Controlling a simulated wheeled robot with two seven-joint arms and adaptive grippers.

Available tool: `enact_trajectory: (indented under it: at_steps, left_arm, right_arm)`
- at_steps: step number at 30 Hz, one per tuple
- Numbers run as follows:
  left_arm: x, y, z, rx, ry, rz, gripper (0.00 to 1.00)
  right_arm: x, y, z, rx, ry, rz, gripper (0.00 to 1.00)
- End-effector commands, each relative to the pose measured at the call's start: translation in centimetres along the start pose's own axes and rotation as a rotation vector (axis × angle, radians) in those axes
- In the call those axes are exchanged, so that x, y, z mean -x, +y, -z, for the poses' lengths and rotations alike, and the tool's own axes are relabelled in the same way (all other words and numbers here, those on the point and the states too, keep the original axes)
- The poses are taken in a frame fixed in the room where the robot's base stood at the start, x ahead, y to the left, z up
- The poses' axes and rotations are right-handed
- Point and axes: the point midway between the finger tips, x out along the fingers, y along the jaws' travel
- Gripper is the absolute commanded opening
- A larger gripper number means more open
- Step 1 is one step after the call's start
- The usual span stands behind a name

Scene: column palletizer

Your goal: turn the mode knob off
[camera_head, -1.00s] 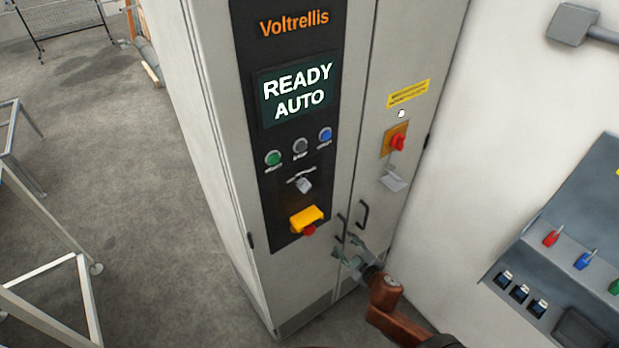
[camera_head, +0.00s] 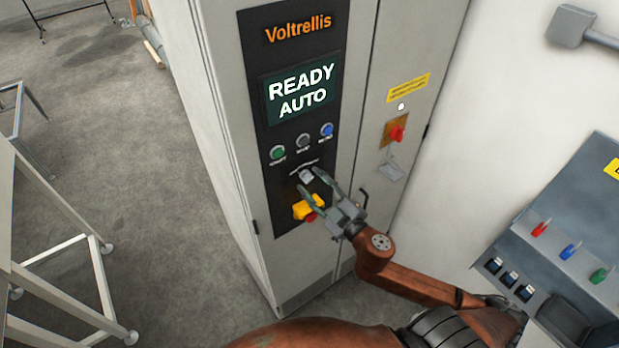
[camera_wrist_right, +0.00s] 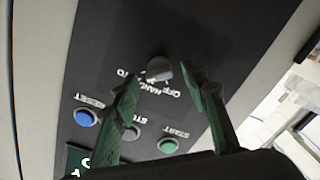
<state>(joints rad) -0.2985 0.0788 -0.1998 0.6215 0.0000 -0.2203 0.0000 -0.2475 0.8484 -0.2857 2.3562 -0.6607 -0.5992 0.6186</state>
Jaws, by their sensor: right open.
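The grey mode knob (camera_head: 306,175) sits on the cabinet's black panel, below the row of buttons. The screen (camera_head: 300,94) above reads READY AUTO. My right gripper (camera_head: 311,184) is open in front of the panel, its fingertips close to the knob. In the right wrist view the knob (camera_wrist_right: 158,70) shows just beyond and between the two green fingertips (camera_wrist_right: 160,80). I cannot tell whether a finger touches it. The label beside the knob is partly readable, with OFF and HAND. My left gripper is not in view.
Green (camera_head: 278,153), grey (camera_head: 303,141) and blue (camera_head: 327,130) buttons sit above the knob. The yellow emergency-stop housing (camera_head: 308,207) is just below, partly behind my fingers. A red rotary switch (camera_head: 397,133) is on the right door. A sloped console (camera_head: 560,240) stands at right.

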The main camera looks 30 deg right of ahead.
Motion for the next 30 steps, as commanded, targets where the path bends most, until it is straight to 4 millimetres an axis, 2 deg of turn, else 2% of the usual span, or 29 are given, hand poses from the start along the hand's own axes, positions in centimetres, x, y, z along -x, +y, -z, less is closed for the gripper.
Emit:
enact_trajectory:
  at_steps: [6, 14, 30]
  left_arm:
    - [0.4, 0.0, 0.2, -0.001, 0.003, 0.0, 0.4]
    - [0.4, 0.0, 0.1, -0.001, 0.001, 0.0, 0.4]
    - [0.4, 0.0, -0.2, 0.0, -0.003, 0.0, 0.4]
  right_arm:
    - [-1.6, 0.0, 0.0, -0.001, 0.0, 0.0, 0.41]
    - [-1.7, 0.0, 0.0, -0.001, -0.001, 0.0, 0.41]
    - [-1.7, 0.0, 0.0, -0.001, -0.001, 0.0, 0.05]
